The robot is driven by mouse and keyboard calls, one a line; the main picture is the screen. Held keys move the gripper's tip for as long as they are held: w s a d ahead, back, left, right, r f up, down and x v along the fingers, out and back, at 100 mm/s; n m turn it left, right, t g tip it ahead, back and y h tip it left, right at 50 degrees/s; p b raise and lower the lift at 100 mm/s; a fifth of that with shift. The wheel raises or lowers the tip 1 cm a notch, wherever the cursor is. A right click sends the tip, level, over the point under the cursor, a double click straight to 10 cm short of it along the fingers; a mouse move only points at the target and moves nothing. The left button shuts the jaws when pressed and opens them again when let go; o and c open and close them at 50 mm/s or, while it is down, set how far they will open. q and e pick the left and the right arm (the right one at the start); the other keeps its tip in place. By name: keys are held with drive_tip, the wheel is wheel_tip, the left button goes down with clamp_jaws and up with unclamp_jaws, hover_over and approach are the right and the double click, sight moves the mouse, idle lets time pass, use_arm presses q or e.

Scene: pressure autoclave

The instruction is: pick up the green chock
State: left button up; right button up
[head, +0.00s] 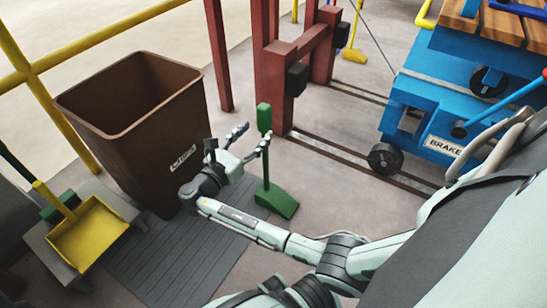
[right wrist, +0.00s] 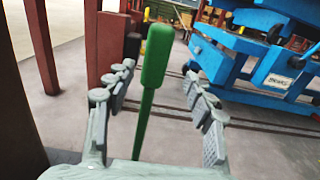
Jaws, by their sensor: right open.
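The green chock (head: 277,201) stands on the floor, a wedge with a thin upright rod and a thicker green grip at its top. My right gripper (head: 251,142) is open beside the upper rod in the head view, its fingers pointing towards the red frame. In the right wrist view the green handle (right wrist: 155,55) rises between the two open fingers of the right gripper (right wrist: 159,74), with no clear contact on either side. The wedge is hidden below the palm there. My left gripper is not in view.
A brown bin (head: 140,110) stands close left of the right gripper. A red frame (head: 270,75) rises behind the chock. A blue cart (head: 425,105) is at the right by floor rails. A yellow scoop (head: 88,235) sits at lower left. A yellow chock (head: 355,54) is farther back.

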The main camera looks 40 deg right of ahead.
sight(261, 124)
drive_tip(key=b+x, duration=0.1)
drive_tip(key=x, duration=0.1)
drive_tip(key=b+x, duration=0.1)
drive_tip(key=x, duration=0.2)
drive_tip(key=shift+w+d+f, duration=0.2)
drive_tip(key=shift+w, duration=0.25)
drive_tip(key=shift+w+d+r, duration=0.1)
drive_tip(key=shift+w+d, duration=0.05)
drive_tip(key=shift+d, duration=0.15)
clamp_jaws()
drive_tip(key=shift+r, duration=0.1)
